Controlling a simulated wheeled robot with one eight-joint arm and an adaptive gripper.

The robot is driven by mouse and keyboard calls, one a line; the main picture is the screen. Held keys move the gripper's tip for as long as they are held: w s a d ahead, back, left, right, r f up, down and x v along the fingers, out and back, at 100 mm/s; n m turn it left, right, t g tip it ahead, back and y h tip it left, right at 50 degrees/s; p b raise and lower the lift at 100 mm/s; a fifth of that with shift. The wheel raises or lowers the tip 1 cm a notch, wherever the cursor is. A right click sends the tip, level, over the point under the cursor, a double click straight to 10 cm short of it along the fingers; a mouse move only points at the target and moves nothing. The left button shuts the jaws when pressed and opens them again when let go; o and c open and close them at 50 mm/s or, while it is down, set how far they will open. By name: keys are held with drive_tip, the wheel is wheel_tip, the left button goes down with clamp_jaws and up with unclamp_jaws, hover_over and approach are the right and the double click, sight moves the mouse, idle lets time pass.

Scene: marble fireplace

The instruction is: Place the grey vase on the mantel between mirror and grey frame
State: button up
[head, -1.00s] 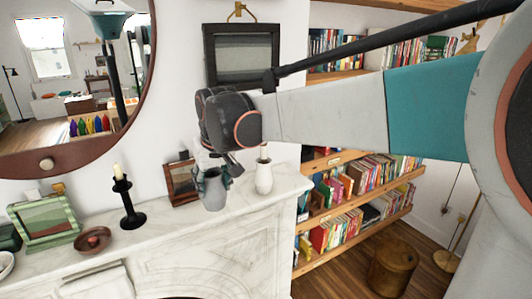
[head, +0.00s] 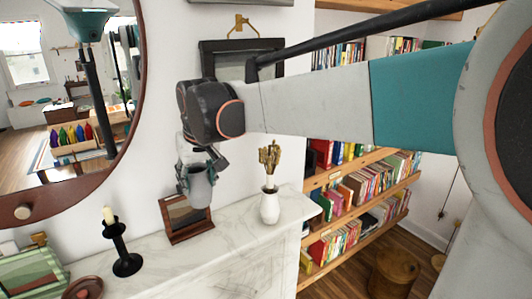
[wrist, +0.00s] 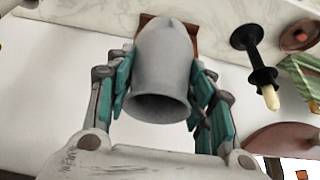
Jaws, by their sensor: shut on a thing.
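My gripper (head: 197,172) is shut on the grey vase (head: 201,188). The vase hangs above the mantel (head: 215,250), roughly upright, and overlaps the small brown frame in the head view. In the wrist view the teal fingers of my gripper (wrist: 163,88) press both sides of the vase (wrist: 162,65), its open mouth towards the camera. The round wood-rimmed mirror (head: 125,165) is on the wall at left. The dark grey frame (head: 208,60) hangs on the wall behind my arm, which hides part of it.
A black candlestick (head: 122,250) and the brown frame (head: 185,218) stand on the mantel. A white vase with gold stems (head: 270,207) stands near its right end. A green frame (head: 30,275) and a red-brown dish (head: 84,288) sit at left. Bookshelves (head: 350,200) are at right.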

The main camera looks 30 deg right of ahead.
drive_tip(key=shift+w+f, duration=0.1)
drive_tip(key=shift+f, duration=8.55)
drive_tip(key=shift+f, duration=0.2)
drive_tip(key=o, duration=1)
drive_tip(key=shift+w, duration=0.1)
drive_tip(key=shift+c, duration=0.2)
drive_tip(key=o, duration=0.3)
drive_tip(key=shift+o, duration=0.2)
